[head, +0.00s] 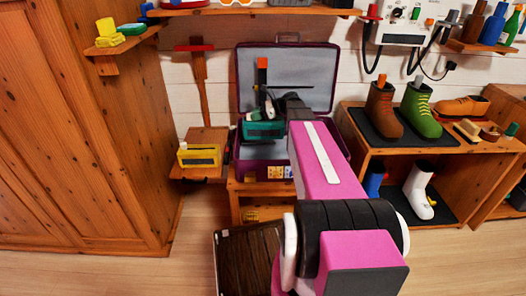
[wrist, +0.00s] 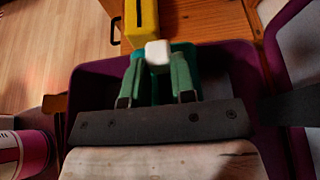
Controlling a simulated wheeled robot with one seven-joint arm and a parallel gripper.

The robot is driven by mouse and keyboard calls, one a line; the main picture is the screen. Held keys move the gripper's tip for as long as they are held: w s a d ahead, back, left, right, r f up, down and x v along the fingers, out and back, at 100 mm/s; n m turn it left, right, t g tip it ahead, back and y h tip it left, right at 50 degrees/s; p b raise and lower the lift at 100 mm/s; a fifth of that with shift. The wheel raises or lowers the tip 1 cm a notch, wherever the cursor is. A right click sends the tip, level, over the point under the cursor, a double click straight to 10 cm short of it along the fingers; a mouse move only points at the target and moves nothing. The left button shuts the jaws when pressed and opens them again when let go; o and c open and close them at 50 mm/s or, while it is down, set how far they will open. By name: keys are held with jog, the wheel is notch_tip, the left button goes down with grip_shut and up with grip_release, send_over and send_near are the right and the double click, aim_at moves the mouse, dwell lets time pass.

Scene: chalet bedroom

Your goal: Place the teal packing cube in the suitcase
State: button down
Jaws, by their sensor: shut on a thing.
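The teal packing cube (head: 264,131) is in my gripper at the open suitcase, above the left part of its lower shell. The suitcase (head: 286,72) is purple with a grey lining, and its lid stands up at the back. My gripper (wrist: 157,78) is shut on the cube, which shows teal between and beyond the fingers in the wrist view (wrist: 190,52). A white block-like part (wrist: 158,52) shows between the fingertips. The suitcase's purple rim (wrist: 90,75) surrounds the fingers there. I cannot tell whether the cube touches the suitcase floor.
A yellow box (head: 199,156) sits on a small wooden stand left of the suitcase. A shoe rack (head: 365,152) with boots stands to the right. A wardrobe (head: 80,130) fills the left. A dark slatted crate (head: 248,258) is on the floor in front.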

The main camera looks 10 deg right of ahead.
aim_at(256, 132)
notch_tip(256, 132, down, 10)
jog(key=shift+r, duration=0.1)
dwell(0.4)
jog(key=shift+f, duration=0.25)
jog(key=c, duration=1)
grip_release()
jog(key=shift+o, duration=0.2)
jog(key=shift+r, duration=0.15)
jog(key=shift+d+r, duration=0.15)
jog(key=shift+r, duration=0.05)
jog(key=v, duration=1.1)
jog(key=shift+s+d+r, duration=0.1)
jog(key=shift+d+r, duration=0.05)
jog(key=shift+d, duration=0.1)
